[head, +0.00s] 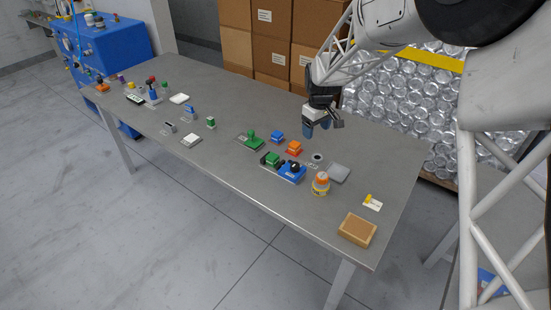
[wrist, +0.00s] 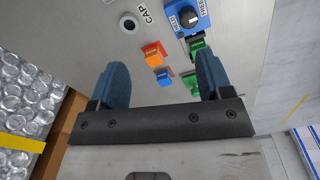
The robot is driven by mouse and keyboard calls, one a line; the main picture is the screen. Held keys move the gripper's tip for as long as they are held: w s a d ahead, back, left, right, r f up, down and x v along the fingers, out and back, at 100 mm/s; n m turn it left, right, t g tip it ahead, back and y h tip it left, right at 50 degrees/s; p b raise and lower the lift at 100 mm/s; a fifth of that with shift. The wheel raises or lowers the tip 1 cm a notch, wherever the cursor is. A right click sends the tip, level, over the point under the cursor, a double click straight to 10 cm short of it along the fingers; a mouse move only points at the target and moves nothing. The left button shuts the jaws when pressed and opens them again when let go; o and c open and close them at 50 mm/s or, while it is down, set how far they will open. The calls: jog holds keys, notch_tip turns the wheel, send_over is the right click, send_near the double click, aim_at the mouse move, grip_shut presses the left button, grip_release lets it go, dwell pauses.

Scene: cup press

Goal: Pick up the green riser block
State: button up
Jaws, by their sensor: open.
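A green block (head: 272,158) sits beside the blue press with a black knob (head: 292,171) in the head view. In the wrist view this green block (wrist: 196,44) shows next to the press, partly behind the right finger. A second green piece with an upright knob (head: 252,140) stands farther left. My gripper (head: 317,127) is open and empty above the table, to the right of and higher than the green pieces. Its blue fingers (wrist: 161,62) are wide apart.
A blue block (head: 277,136) and an orange block (head: 294,148) stand close to the green pieces. A dark round ring (head: 317,158), a grey pad (head: 339,173), an orange-and-white container (head: 321,183) and a brown box (head: 357,229) are to the right. The table's (head: 245,200) front strip is bare.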

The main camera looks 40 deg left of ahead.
aim_at(272, 156)
jog(key=s+a+f+n, duration=0.1)
jog(key=a+f, duration=0.3)
jog(key=a, duration=0.1)
jog(key=s+a+f+n, duration=0.1)
jog(key=a+f, duration=0.3)
jog(key=a, duration=0.1)
jog(key=s+a+f+n, duration=0.1)
jog(key=a+f, duration=0.2)
jog(key=a, duration=0.2)
jog(key=shift+s+a+f, duration=0.2)
jog(key=shift+a+f, duration=0.2)
jog(key=shift+f, duration=1.3)
jog(key=shift+f, duration=0.15)
jog(key=shift+w+f, duration=0.1)
jog(key=shift+f, duration=2.35)
jog(key=c, duration=1.1)
